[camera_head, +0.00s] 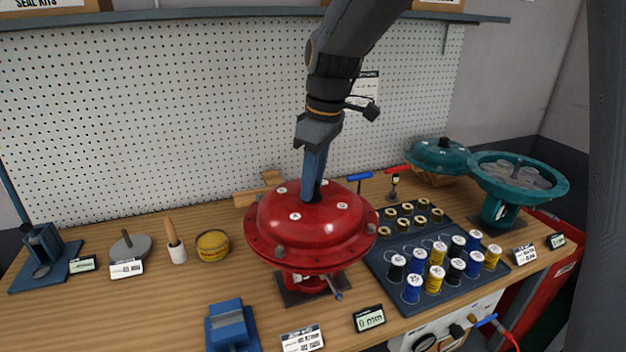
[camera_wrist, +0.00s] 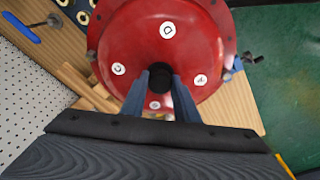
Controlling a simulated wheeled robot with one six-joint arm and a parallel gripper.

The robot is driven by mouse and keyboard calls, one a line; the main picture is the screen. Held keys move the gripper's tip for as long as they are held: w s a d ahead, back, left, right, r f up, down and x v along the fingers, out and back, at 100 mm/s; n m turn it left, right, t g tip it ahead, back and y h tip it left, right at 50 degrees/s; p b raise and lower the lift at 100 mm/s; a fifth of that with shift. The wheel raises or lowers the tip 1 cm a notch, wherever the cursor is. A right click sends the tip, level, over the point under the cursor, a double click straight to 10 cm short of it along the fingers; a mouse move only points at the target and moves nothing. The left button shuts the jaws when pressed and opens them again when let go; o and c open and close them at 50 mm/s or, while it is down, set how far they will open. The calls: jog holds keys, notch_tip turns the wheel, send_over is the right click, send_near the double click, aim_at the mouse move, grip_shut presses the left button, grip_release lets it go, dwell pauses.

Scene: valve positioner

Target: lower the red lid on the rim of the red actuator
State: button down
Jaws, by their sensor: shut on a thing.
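The red lid (camera_head: 312,215) is a domed disc with white lettered labels around its top. It sits over the red actuator (camera_head: 308,284), whose lower body and foot show beneath it on the bench. I cannot tell whether the lid touches the actuator's rim or hangs just above it. My gripper (camera_head: 313,192) points down at the lid's centre. In the wrist view, my gripper (camera_wrist: 161,85) is shut on the black knob (camera_wrist: 160,78) in the middle of the lid (camera_wrist: 195,35). The lid hides the inside of the actuator and most of its rim.
A dark tray (camera_head: 385,272) with several blue, yellow and black spools and brass rings stands close at right. A teal actuator (camera_head: 497,210) and teal lid (camera_head: 440,157) are at the far right. A blue block (camera_head: 230,326) stands in front. Wooden supports (camera_head: 262,190) lie behind the lid.

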jog(key=shift+f, duration=0.15)
jog(key=c, duration=1.4)
grip_release()
jog(key=shift+o, duration=0.6)
jog(key=shift+f, duration=0.1)
jog(key=shift+s+d+r+b, duration=0.15)
jog(key=shift+r+b, duration=0.2)
jog(key=shift+r, duration=0.95)
jog(key=shift+d+r+b, duration=0.2)
jog(key=shift+r+b, duration=0.1)
jog(key=shift+r, duration=1.05)
jog(key=shift+s+d+r+b, duration=0.15)
jog(key=shift+r+b, duration=0.2)
jog(key=shift+r, duration=0.95)
